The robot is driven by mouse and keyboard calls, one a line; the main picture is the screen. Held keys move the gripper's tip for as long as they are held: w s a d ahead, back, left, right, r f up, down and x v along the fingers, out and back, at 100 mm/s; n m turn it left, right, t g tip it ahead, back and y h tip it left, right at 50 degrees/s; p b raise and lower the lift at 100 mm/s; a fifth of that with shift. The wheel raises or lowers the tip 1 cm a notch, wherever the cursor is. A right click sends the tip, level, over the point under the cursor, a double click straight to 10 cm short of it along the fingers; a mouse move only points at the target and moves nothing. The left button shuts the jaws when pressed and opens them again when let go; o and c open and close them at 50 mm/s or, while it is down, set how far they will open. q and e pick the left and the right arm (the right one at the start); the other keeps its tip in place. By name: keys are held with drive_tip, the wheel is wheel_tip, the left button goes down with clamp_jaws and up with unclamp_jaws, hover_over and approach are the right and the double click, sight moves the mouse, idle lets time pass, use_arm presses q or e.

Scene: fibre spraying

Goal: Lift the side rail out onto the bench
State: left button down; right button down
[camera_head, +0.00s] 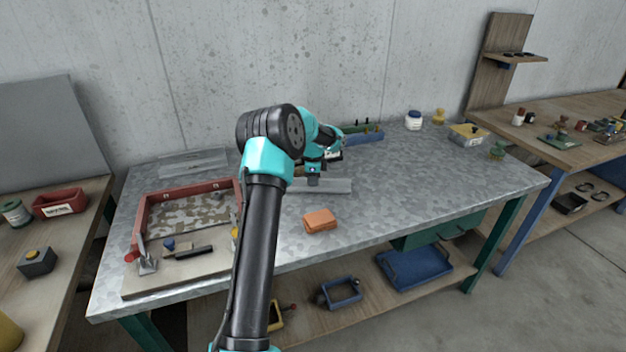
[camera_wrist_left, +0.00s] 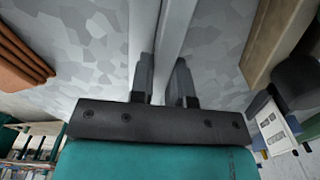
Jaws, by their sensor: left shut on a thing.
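The side rail (camera_head: 332,187) is a long pale grey bar in the middle of the bench (camera_head: 400,190). My left gripper (camera_head: 313,180) reaches down from above and is shut on it. In the left wrist view the rail (camera_wrist_left: 172,38) runs between the two dark fingers (camera_wrist_left: 164,78). I cannot tell whether the rail rests on the bench or hangs just above it. My arm hides part of its left end. The red-walled mould frame (camera_head: 187,188) with a camouflage-patterned floor stands at the left of the bench. My right gripper is not in view.
An orange block (camera_head: 320,221) lies in front of the rail. A clear plate (camera_head: 193,162) lies behind the frame. Hand tools (camera_head: 190,252) lie at the frame's front. Blue and green holders (camera_head: 363,135) stand at the back. The bench's right front is clear.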

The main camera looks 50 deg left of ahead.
use_arm(q)
drive_tip(key=shift+f, duration=0.4)
drive_tip(key=c, duration=1)
unclamp_jaws()
wheel_tip(320, 180, up, 17)
drive_tip(key=shift+r, duration=0.2)
